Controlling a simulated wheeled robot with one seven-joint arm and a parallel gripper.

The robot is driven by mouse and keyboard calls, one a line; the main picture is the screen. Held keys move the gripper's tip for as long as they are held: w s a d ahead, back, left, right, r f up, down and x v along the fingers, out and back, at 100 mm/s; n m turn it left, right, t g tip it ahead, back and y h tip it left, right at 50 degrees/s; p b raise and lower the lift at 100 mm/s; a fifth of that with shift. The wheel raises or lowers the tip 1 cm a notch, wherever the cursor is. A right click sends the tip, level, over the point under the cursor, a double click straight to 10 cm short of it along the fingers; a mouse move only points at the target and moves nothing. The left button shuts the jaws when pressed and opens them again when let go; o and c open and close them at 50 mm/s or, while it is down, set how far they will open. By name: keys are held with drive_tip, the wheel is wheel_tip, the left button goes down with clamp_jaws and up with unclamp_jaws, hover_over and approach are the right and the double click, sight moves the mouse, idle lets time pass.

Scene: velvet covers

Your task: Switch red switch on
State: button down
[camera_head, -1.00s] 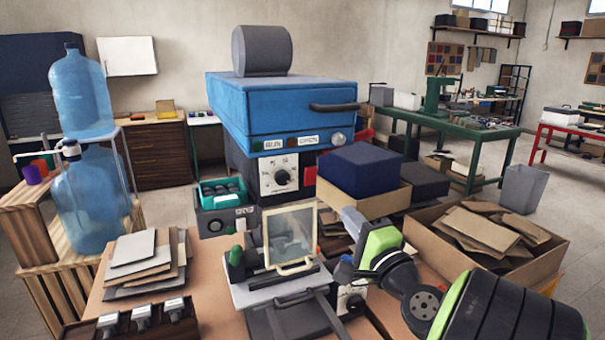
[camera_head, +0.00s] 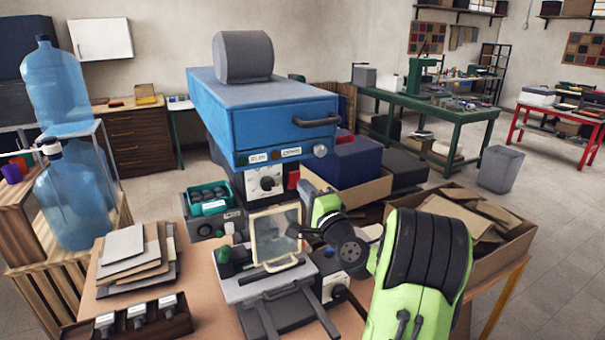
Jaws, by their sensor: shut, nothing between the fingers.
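A red block (camera_head: 293,180) shows at the right side of the dark dial box under the blue press. It looks like the red switch, but it is too small to tell its position. My gripper (camera_head: 293,231) is shut and empty, small and dark at the left end of my green and black arm. It appears in front of the right edge of the upright clear-paned frame (camera_head: 270,240), below the red block in the picture. I cannot tell whether it touches the frame.
The blue press (camera_head: 262,105) has a front handle, and a dial box (camera_head: 264,182) beneath. A teal tray (camera_head: 208,198) stands left of it. A cardboard box (camera_head: 350,190) holding a dark blue block is at right. Stacked sheets (camera_head: 135,255) lie at left.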

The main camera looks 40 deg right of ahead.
sight(297, 173)
drive_tip(key=shift+p+x, duration=0.3)
drive_tip(key=shift+x, duration=0.75)
drive_tip(key=shift+r, duration=0.1)
drive_tip(key=r+p, duration=0.1)
drive_tip(key=p, duration=0.2)
drive_tip(key=shift+w+g, duration=0.15)
drive_tip(key=shift+g, duration=0.25)
drive_tip(key=p, duration=0.3)
drive_tip(key=shift+r+g, duration=0.25)
drive_tip(key=shift+g, duration=0.15)
drive_tip(key=shift+f+b, duration=0.3)
drive_tip(key=shift+b, duration=0.15)
